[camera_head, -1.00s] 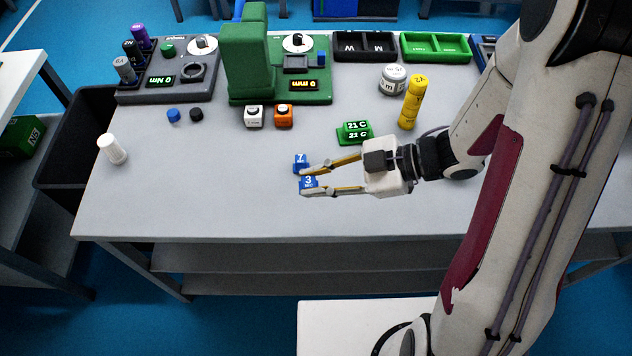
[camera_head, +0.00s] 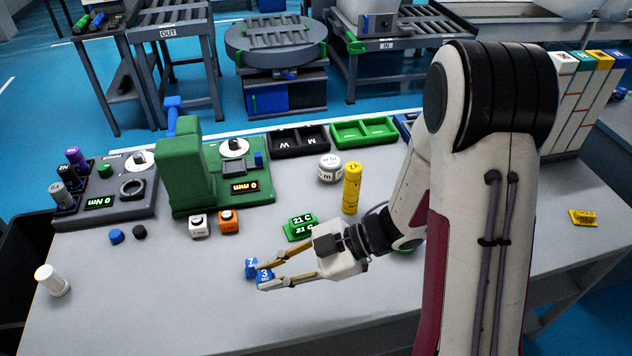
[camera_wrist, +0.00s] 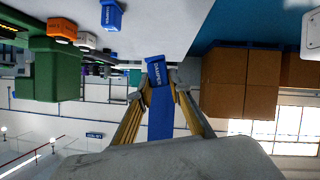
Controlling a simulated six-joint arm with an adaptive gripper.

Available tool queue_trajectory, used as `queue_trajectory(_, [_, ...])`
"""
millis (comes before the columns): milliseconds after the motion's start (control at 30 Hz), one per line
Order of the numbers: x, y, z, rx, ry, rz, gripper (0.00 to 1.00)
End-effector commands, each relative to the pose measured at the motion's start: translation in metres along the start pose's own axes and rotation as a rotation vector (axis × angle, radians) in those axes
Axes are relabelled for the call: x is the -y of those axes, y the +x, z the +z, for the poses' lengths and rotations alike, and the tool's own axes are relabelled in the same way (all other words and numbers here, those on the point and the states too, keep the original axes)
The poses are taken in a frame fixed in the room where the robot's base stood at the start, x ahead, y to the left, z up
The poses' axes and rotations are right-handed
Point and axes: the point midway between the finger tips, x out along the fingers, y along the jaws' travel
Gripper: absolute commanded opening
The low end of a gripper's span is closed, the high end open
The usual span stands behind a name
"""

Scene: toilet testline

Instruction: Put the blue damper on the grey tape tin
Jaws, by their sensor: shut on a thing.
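The blue damper (camera_head: 265,274) is a small block with a white 3 on top. My gripper (camera_head: 261,278) is shut on it near the front of the table. In the wrist view the damper (camera_wrist: 157,75) sits between the two fingertips with its DAMPER label showing. Whether it touches the table I cannot tell. The grey tape tin (camera_head: 330,170) is round with a pale label and stands at the back, right of centre, farther back than my gripper. A second blue block (camera_head: 250,267), marked 7, stands just behind and left of the held one; it also shows in the wrist view (camera_wrist: 111,15).
A yellow cylinder (camera_head: 352,188) stands close to the tin's right front. A green 21 C block (camera_head: 301,227) lies between my gripper and the tin. Black (camera_head: 299,139) and green (camera_head: 365,131) trays lie behind. White (camera_head: 199,226) and orange (camera_head: 229,221) blocks stand left.

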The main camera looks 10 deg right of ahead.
Motion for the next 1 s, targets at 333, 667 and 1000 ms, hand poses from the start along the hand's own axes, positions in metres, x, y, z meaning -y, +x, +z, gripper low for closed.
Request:
queue_trajectory(333, [-0.075,-0.02,0.036,0.03,0.094,0.098,0.0])
queue_trajectory(667, [-0.153,-0.05,0.068,0.059,0.204,0.211,0.0])
queue_trajectory(1000, [-0.23,-0.089,0.094,0.081,0.319,0.334,0.0])
